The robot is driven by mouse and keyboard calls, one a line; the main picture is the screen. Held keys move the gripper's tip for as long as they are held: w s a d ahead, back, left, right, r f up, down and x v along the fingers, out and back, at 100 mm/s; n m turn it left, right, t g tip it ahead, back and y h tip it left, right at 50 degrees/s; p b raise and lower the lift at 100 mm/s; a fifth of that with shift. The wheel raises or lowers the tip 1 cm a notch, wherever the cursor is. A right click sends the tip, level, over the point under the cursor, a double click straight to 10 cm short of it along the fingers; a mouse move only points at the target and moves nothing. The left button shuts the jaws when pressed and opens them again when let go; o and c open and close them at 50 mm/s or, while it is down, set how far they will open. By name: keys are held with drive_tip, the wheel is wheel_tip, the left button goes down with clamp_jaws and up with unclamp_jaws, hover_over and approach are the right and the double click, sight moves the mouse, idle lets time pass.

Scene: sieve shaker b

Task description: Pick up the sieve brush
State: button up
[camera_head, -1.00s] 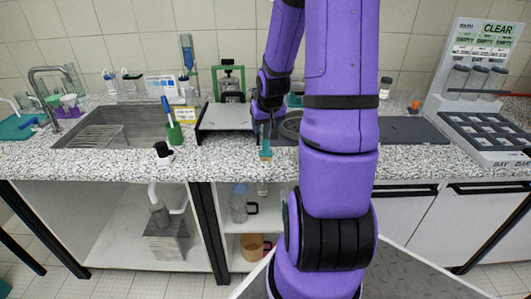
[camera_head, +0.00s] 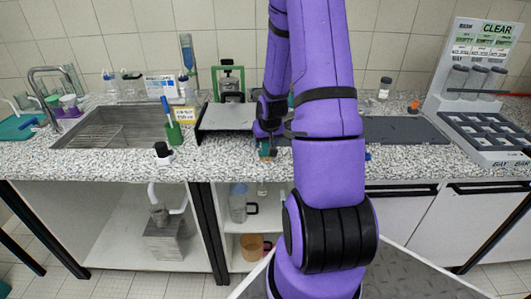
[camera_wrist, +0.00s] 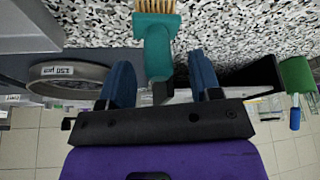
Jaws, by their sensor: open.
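The sieve brush (camera_wrist: 156,48) has a teal body and pale bristles, and shows at the top middle of the wrist view. In the head view its teal end (camera_head: 266,153) shows near the counter's front edge, just below my gripper (camera_head: 268,134). In the wrist view my gripper (camera_wrist: 162,82) is open, with one blue finger on each side of the brush's lower end. Gaps show between the brush and both fingers. The rest of the handle is hidden by the gripper.
A round metal sieve (camera_wrist: 70,72) lies left of the fingers in the wrist view. A green holder (camera_head: 174,133) with a blue-handled tool stands left on the speckled counter (camera_head: 100,164). A grey plate (camera_head: 228,117) is behind. My arm hides the counter's middle.

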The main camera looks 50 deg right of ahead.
sight(263, 153)
drive_tip(key=shift+x, duration=1.45)
drive_tip(key=c, duration=1)
drive_tip(key=shift+r, duration=0.1)
